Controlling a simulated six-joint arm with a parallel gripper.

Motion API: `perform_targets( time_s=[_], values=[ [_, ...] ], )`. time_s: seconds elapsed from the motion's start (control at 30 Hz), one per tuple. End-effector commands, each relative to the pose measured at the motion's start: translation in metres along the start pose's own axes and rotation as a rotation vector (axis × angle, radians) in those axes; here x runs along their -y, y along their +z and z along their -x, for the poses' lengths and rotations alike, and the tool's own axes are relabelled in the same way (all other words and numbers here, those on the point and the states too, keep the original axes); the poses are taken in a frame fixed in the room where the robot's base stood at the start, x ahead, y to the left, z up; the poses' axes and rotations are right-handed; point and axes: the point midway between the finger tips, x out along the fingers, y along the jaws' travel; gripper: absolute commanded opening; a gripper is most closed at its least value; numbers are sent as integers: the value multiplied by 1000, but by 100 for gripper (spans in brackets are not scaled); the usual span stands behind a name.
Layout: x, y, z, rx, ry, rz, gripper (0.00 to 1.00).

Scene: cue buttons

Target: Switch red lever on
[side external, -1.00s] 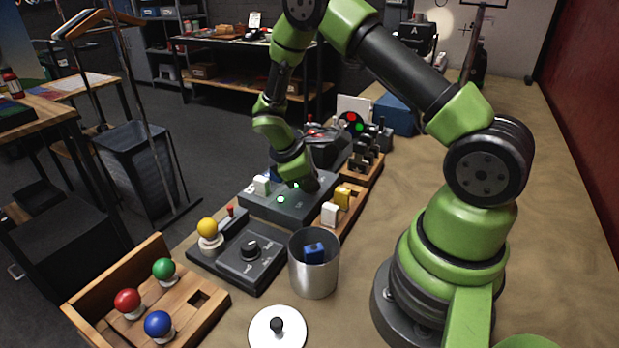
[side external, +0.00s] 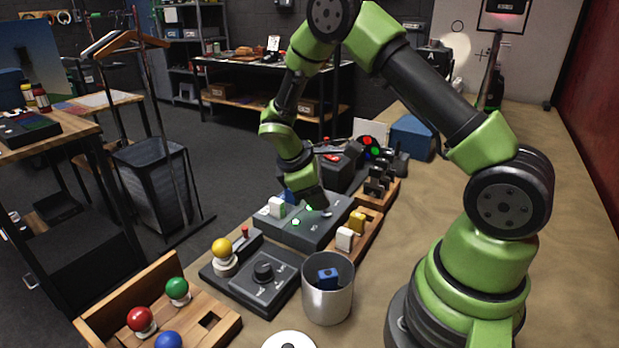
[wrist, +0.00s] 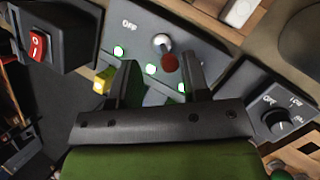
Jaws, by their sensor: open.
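The red lever (wrist: 169,62) has a dark red knob and a silver base, and stands on a grey panel (wrist: 205,50) in the wrist view. An OFF label is on the panel by the lever's base. My gripper (wrist: 158,66) is open, with its two dark fingers either side of the red knob; I cannot tell whether they touch it. In the side view my gripper (side external: 318,204) is low over the same grey panel (side external: 300,235) and hides the red knob. Several green lights (wrist: 118,51) glow on the panel.
A black box with a red rocker switch (wrist: 38,46) and a dial box (wrist: 283,122) flank the panel. In the side view, a metal cup (side external: 327,297) with a blue block and a wooden tray with colored balls (side external: 177,290) stand nearer. Bare tabletop lies right.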

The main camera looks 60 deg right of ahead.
Motion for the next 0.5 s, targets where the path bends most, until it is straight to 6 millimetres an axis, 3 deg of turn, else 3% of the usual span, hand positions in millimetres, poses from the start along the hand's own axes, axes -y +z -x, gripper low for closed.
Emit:
perform_targets(
  time_s=[0.2,0.5],
  values=[
    [0,-1,44,-6,3,-1,43],
    [0,0,65,-2,0,0,43]
  ],
)
